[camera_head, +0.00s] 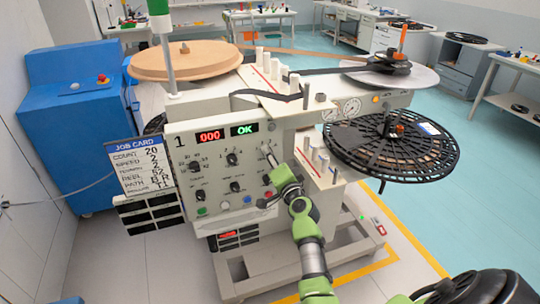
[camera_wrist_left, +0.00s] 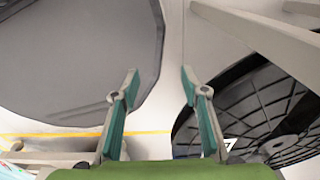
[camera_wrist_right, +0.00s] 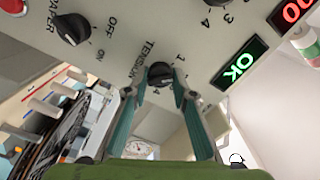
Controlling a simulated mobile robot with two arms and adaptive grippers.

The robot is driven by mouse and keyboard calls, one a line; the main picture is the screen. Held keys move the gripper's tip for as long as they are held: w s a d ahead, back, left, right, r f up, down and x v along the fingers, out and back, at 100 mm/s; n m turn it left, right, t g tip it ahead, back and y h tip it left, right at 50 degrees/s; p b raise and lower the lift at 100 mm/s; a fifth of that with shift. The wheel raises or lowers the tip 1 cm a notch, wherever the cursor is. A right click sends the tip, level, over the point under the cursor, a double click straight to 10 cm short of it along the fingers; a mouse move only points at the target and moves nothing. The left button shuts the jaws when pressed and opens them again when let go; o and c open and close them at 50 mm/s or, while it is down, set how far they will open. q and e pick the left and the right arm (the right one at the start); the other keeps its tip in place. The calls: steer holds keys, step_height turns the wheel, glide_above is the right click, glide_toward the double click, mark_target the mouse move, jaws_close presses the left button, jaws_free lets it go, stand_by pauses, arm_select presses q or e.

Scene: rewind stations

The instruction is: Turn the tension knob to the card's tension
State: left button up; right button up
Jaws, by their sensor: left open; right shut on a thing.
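The control panel (camera_head: 215,165) stands in the middle of the head view. The tension knob (camera_wrist_right: 160,74) is a dark round knob beside the word TENSION in the right wrist view, with a mark 1 near it. My right gripper (camera_wrist_right: 158,92) is shut on this knob, one finger on each side. In the head view my right gripper (camera_head: 268,155) reaches the panel's upper right and hides the knob. The white job card (camera_head: 125,160) hangs left of the panel; its small tension line is hard to read. My left gripper (camera_wrist_left: 158,75) is open and empty in the left wrist view.
Another dark knob (camera_wrist_right: 72,28) with OFF and ON marks is close to my right gripper. The green OK display (camera_head: 244,129) is lit beside a red display (camera_head: 210,136). A black reel (camera_head: 395,155) juts out at the right. Open floor lies beyond it.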

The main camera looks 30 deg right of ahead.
steer(key=shift+m+p, duration=0.35)
steer(key=shift+m, duration=1.65)
steer(key=o, duration=1.1)
steer(key=shift+s, duration=0.15)
steer(key=v, duration=1.1)
steer(key=shift+s+f, duration=0.1)
steer(key=shift+s, duration=0.3)
